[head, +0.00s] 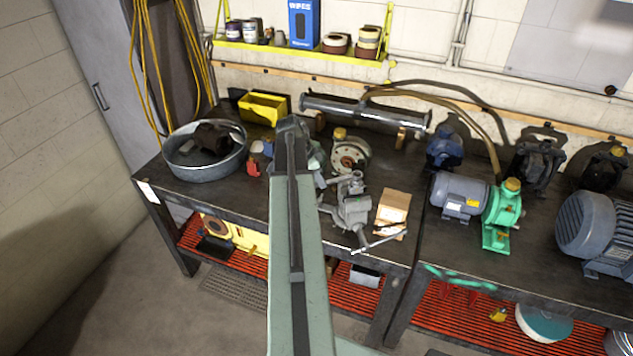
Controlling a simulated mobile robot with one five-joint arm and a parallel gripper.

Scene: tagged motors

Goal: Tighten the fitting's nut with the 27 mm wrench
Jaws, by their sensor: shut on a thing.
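My arm reaches from the bottom edge up over the bench, and its far end (290,130) is above the bench left of the vise. My gripper is hidden behind the arm, so its jaws and anything in them do not show. A grey bench vise (354,212) stands near the bench's front edge, with its long handle out to the right. A small metal part (350,183) shows at the top of the vise; I cannot tell whether it is the fitting or its nut. I cannot make out the 27 mm wrench.
A round metal tub (207,178) stands left, with a yellow bin (263,107) behind. A long grey pipe (365,111) lies at the back. A flanged part (350,156) and a cardboard box (392,210) are near the vise. Motors, including a grey-green unit (462,195), stand right.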

